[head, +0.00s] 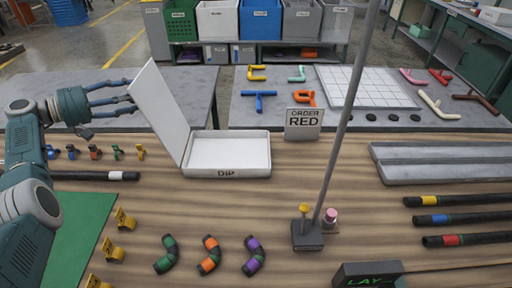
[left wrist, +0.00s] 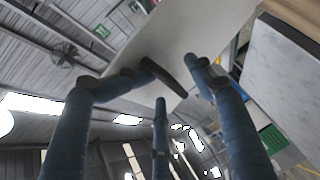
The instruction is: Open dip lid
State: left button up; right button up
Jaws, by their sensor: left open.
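The white dip tray (head: 228,171), marked DIP, stands on the wooden bench with its inside bare and empty. Its white lid (head: 158,108) stands raised along the tray's left side, tilted back to the left. The pale lid also fills the upper middle of the left wrist view (left wrist: 205,28). My left gripper (head: 130,97) is open, with its fingers spread just left of the lid's outer face. In the left wrist view my left gripper (left wrist: 170,78) has a short dark bar between its fingers; whether they touch it I cannot tell. My right gripper is out of view.
A thin grey post (head: 345,120) rises from a block right of the tray. An ORDER RED sign (head: 304,123) stands behind it. Curved hose pieces (head: 209,255) lie in front, and straight hoses (head: 455,218) at right.

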pick_arm(q)
jog(key=v, duration=0.5)
jog(key=shift+s+d, duration=0.15)
jog(key=shift+s, duration=0.05)
dwell(0.4)
jog(key=shift+f, duration=0.1)
